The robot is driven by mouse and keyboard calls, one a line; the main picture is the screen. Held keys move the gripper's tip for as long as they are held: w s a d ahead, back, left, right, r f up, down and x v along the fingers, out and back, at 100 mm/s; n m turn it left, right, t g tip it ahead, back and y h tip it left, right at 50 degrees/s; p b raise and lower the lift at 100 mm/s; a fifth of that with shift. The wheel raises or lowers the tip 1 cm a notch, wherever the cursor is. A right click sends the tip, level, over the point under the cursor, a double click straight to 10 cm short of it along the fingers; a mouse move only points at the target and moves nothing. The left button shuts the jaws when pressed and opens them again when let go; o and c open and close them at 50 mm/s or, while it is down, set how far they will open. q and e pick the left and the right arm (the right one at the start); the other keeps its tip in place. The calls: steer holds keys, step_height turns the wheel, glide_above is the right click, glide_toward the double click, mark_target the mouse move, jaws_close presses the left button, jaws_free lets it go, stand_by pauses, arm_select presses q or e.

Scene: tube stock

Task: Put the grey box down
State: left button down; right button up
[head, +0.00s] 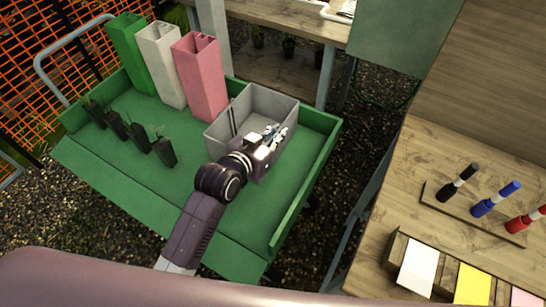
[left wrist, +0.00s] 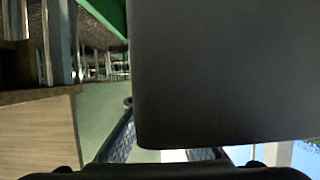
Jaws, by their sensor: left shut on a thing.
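The grey box (head: 268,103) is an open-topped box with a divider, at the right end of the green cart tray (head: 120,160). My left gripper (head: 271,142) is shut on the box's near right side and covers part of it. The box looks about upright. I cannot tell whether its bottom touches the tray or hangs just above it. In the left wrist view a dark grey wall of the box (left wrist: 230,70) fills much of the picture, close to the gripper. My right gripper does not show.
Green (head: 131,52), white (head: 162,65) and pink (head: 201,78) square tubes stand at the tray's back, left of the box. Several small black plant pots (head: 138,137) stand at its left. A wooden bench (head: 415,170) with markers is at the right. The tray's front middle is clear.

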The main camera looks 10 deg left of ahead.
mark_target(276, 159)
arm_select(q)
step_height(276, 159, down, 12)
steer(key=shift+b, duration=0.6)
steer(key=c, duration=2)
jaws_free()
steer(key=shift+c, duration=0.2)
steer(key=v, duration=1.2)
steer(key=shift+p, duration=0.35)
